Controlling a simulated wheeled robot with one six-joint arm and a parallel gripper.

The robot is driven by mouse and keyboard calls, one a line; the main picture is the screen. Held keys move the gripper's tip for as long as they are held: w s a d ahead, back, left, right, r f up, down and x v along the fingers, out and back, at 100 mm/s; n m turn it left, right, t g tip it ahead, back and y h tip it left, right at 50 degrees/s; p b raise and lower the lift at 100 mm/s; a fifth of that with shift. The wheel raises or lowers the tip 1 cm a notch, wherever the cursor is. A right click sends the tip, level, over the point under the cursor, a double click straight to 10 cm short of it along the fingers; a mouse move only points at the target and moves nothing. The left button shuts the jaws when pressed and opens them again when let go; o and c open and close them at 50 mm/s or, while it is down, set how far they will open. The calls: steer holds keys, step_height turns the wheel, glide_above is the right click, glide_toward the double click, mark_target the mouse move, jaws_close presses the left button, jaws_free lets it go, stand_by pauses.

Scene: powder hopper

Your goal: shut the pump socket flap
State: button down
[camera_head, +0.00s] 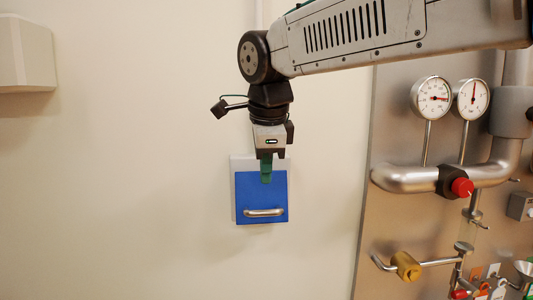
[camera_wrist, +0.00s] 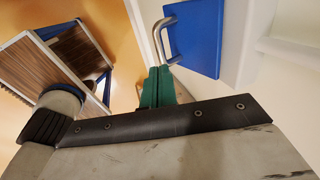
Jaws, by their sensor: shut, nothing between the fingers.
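The pump socket flap (camera_head: 250,195) is a blue square panel with a metal bar handle (camera_head: 263,212) along its lower edge. It covers most of a pale grey plate (camera_head: 240,162) on the wall. The flap looks flat over the plate, but I cannot tell whether it is fully flush. My gripper (camera_head: 266,178) points down in front of the flap's upper part, with its green fingers shut and empty. In the wrist view the fingertips (camera_wrist: 158,70) show beside the handle (camera_wrist: 166,40) and the blue flap (camera_wrist: 198,35). I cannot tell whether they touch the flap.
A steel panel (camera_head: 385,130) stands to the right, with two gauges (camera_head: 432,98), thick pipes (camera_head: 405,178), a red knob (camera_head: 462,187) and a brass valve (camera_head: 406,266). A white box (camera_head: 25,55) hangs at the upper left. The wall left of the flap is bare.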

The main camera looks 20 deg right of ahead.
mark_target(265, 211)
steer(key=x, duration=0.7)
steer(key=shift+w+f, duration=0.1)
steer(key=shift+f, duration=0.25)
steer(key=shift+w+f+t, duration=0.25)
steer(key=shift+f+t, duration=0.45)
steer(key=shift+t, duration=0.3)
steer(key=shift+w+d+f, duration=0.1)
steer(key=shift+w+f, duration=0.35)
